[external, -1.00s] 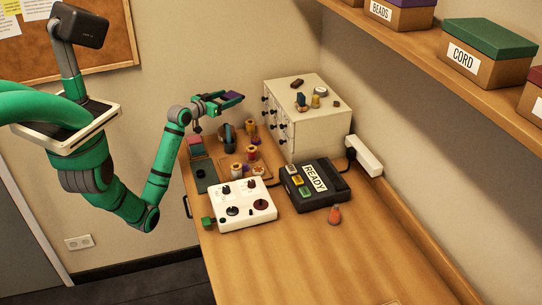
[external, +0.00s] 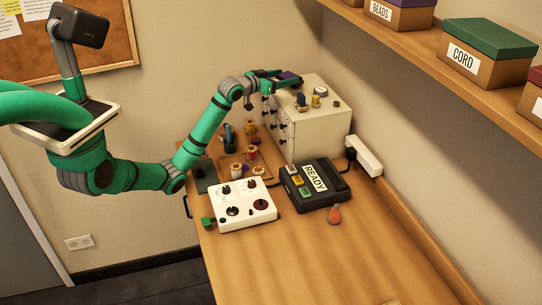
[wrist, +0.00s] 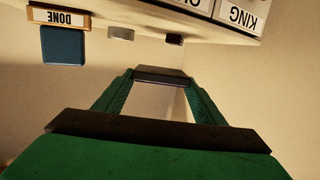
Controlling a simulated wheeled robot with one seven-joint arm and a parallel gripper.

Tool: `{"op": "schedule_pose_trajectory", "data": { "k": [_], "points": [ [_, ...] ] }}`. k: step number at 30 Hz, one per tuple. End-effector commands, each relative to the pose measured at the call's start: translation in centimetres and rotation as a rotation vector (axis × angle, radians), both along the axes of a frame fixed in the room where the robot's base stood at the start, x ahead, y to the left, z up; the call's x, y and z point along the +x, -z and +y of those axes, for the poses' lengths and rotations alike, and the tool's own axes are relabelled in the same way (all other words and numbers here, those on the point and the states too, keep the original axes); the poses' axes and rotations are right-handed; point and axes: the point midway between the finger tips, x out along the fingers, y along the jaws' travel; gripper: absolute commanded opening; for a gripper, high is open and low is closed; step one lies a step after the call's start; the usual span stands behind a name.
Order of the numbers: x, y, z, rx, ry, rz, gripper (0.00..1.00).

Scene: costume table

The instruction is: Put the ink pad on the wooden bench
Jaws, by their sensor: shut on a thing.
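My gripper (external: 283,78) is shut on a small dark pad with a purple top (external: 289,75), which looks like the ink pad. In the external view they appear at the back left edge of the white drawer cabinet's top; I cannot tell whether the pad touches it. In the wrist view my green fingers (wrist: 155,82) run forward to a dark edge (wrist: 160,73) between their tips, probably the pad. The wooden bench (external: 290,255) is the long brown top below, with its front part bare.
The white cabinet (external: 310,125) carries several small items. A shelf with boxes (external: 485,55) hangs at right.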

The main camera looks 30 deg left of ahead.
Motion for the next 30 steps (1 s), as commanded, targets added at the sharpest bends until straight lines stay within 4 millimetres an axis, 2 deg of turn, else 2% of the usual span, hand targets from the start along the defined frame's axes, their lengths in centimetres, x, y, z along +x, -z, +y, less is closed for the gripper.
{"op": "schedule_pose_trajectory", "data": {
  "k": [2, 8, 14, 25, 26, 27, 28, 30],
  "points": [
    [0.0, 1.3, 0.1, 0.0, -0.001, 0.002, 0.35],
    [0.0, 3.1, 0.1, 0.001, -0.002, 0.001, 0.35],
    [0.0, 5.7, 0.1, 0.001, -0.001, 0.0, 0.35],
    [0.0, 6.1, 0.1, 0.001, 0.0, -0.001, 0.35],
    [0.0, 6.2, 0.1, 0.001, 0.0, 0.0, 0.66],
    [0.0, 6.2, 0.1, 0.001, 0.0, 0.0, 0.76],
    [0.0, 6.2, 0.1, 0.001, 0.0, 0.0, 0.82],
    [0.0, 6.2, 0.1, 0.001, 0.0, 0.0, 0.82]
  ]
}}
